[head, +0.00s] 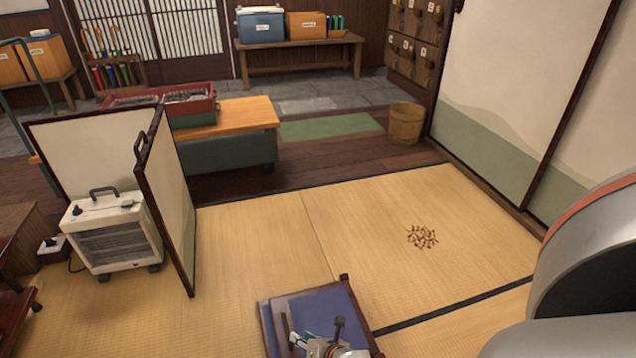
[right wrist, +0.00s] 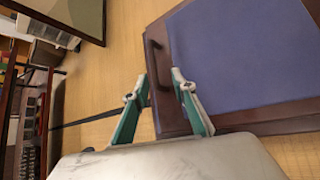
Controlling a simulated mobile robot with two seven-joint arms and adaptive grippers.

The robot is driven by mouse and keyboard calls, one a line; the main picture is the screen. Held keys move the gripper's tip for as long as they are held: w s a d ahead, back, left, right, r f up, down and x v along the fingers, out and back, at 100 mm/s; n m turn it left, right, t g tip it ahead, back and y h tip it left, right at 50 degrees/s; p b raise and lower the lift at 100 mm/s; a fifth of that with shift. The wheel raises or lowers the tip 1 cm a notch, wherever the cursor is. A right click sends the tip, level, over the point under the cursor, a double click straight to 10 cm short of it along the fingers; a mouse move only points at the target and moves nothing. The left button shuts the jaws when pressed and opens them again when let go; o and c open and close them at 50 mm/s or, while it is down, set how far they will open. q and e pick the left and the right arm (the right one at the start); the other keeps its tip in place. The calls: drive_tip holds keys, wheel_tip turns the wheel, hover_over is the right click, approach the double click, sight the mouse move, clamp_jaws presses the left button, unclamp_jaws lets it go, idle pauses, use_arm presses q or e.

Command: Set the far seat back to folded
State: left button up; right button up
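A low seat with a blue panel in a dark wood frame (head: 322,308) is at the bottom middle of the head view, partly cut off. It fills the right of the right wrist view (right wrist: 245,60), with a small dark handle (right wrist: 157,60) on its near-left edge. I cannot tell the angle of its back. My right gripper (head: 312,324) is over the blue panel in the head view. In the right wrist view its two teal fingers (right wrist: 161,84) are apart, with the frame's edge and the handle between or just beyond the tips. Contact is unclear. My left gripper is not in view.
A folding screen (head: 174,195) and a white heater (head: 112,235) stand at the left. A wooden step with a red tray (head: 190,105) is behind. A red-brown pattern (head: 422,237) marks the otherwise bare tatami (head: 390,210). A wastebasket (head: 405,123) stands near the wall.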

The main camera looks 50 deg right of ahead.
drive_tip(key=s, duration=0.4)
drive_tip(key=s+a, duration=0.1)
drive_tip(key=s, duration=0.1)
drive_tip(key=shift+s, duration=0.3)
